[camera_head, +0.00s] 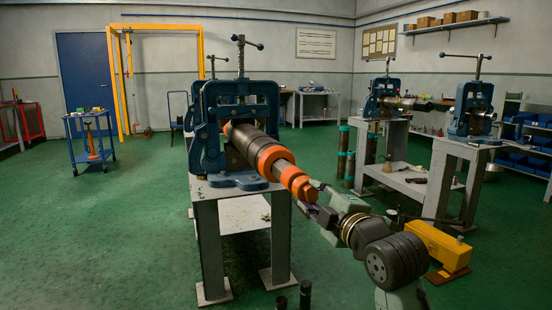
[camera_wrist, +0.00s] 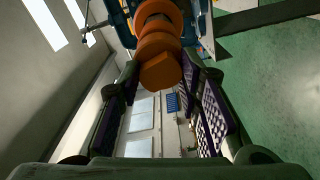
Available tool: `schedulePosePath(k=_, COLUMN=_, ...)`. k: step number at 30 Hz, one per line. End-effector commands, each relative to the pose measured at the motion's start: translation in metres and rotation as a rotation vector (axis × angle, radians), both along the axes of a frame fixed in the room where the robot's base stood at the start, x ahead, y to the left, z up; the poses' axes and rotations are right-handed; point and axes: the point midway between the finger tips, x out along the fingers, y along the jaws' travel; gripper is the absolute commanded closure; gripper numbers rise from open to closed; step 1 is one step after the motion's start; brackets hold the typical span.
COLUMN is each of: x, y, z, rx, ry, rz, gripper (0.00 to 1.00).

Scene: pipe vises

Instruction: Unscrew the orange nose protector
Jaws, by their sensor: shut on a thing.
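The orange nose protector (camera_head: 299,184) is at the near end of a dark pipe (camera_head: 240,142) held in a blue vise (camera_head: 212,128). It has stepped, rounded rings, and its flat end shows in the wrist view (camera_wrist: 160,70). A wider orange ring (camera_head: 271,158) sits further back on the pipe. My gripper (camera_head: 314,200) is at the protector's front end. In the wrist view my gripper (camera_wrist: 161,76) has one dark padded finger on each side of the protector, shut on it. The exact contact points are partly hidden.
The vise stands on a grey steel table (camera_head: 240,200). Two more blue vises (camera_head: 470,110) on grey stands are at the right. A yellow block (camera_head: 440,247) is on the right, near my arm. Black cylinders (camera_head: 305,293) stand by the table's foot.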

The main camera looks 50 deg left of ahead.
Motion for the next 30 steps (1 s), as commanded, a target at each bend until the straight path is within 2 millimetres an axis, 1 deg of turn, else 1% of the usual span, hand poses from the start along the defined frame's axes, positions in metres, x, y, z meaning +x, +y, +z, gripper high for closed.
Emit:
schedulePosePath(k=1, x=-0.0035, y=0.0026, z=-0.0074, rx=-0.03, ry=-0.055, rz=0.009, gripper=0.97)
schedulePosePath(k=13, x=-0.0036, y=0.0021, z=-0.0058, rx=-0.245, ry=-0.57, rz=0.01, gripper=0.97)
schedulePosePath(k=16, x=-0.0043, y=0.0029, z=-0.0045, rx=-0.271, ry=-0.632, rz=0.012, gripper=0.97)
schedulePosePath(k=23, x=-0.0049, y=0.0036, z=-0.0038, rx=-0.273, ry=-0.639, rz=0.014, gripper=0.97)
schedulePosePath(k=24, x=-0.005, y=0.0035, z=-0.0037, rx=-0.273, ry=-0.638, rz=0.015, gripper=0.66)
schedulePosePath(k=30, x=-0.0032, y=0.0021, z=-0.0021, rx=-0.27, ry=-0.638, rz=0.008, gripper=0.52)
